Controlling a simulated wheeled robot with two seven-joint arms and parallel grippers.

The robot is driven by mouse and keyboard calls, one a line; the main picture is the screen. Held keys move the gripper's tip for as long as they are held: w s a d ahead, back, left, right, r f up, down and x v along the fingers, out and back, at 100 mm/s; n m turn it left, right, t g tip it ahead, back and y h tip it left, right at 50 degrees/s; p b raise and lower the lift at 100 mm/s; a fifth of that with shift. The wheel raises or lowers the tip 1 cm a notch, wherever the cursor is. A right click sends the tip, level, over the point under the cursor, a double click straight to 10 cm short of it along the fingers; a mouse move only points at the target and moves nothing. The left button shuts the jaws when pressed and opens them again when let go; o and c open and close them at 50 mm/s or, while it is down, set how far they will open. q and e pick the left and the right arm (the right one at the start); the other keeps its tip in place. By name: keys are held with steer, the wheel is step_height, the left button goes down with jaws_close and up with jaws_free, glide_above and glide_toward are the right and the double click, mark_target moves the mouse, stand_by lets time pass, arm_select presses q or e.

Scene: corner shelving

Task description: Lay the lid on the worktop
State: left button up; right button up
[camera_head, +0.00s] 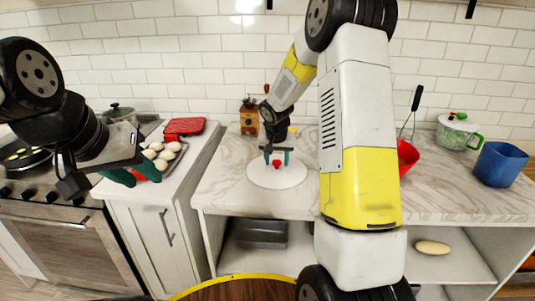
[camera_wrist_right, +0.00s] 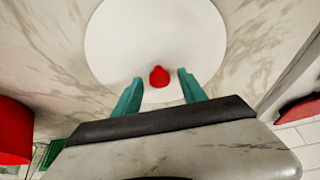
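The lid is a round white disc (camera_head: 268,178) with a small red knob (camera_head: 277,162), and it appears to lie flat on the marbled worktop (camera_head: 222,187). In the right wrist view the lid (camera_wrist_right: 112,40) is below my right gripper, its knob (camera_wrist_right: 159,77) between the fingers. My right gripper (camera_head: 276,157) is open; its teal fingers (camera_wrist_right: 160,84) stand either side of the knob with a gap on each side.
A red bowl (camera_head: 408,157) with a whisk, a blue container (camera_head: 498,164) and a white-and-green pot (camera_head: 457,133) stand on the right. A coffee grinder (camera_head: 249,117) stands behind. A tray of pale round pieces (camera_head: 164,156) is on the left counter. The worktop around the lid is clear.

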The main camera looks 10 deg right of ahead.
steer(key=shift+s+r, duration=0.1)
steer(key=shift+r, duration=0.45)
steer(key=v, duration=1.1)
steer(key=s+r+n+t+y, duration=0.1)
steer(key=s+r, duration=0.3)
steer(key=s, duration=0.3)
steer(key=s+r+n, duration=0.1)
steer(key=s+r, duration=0.4)
steer(key=s, duration=0.3)
steer(key=s+a+n+t+y, duration=0.1)
steer(key=s+a+y, duration=0.1)
steer(key=s, duration=1.1)
steer(key=shift+s+a+r+n, duration=0.3)
steer(key=shift+a+n, duration=0.1)
steer(key=shift+a, duration=0.4)
steer(key=shift+d, duration=0.1)
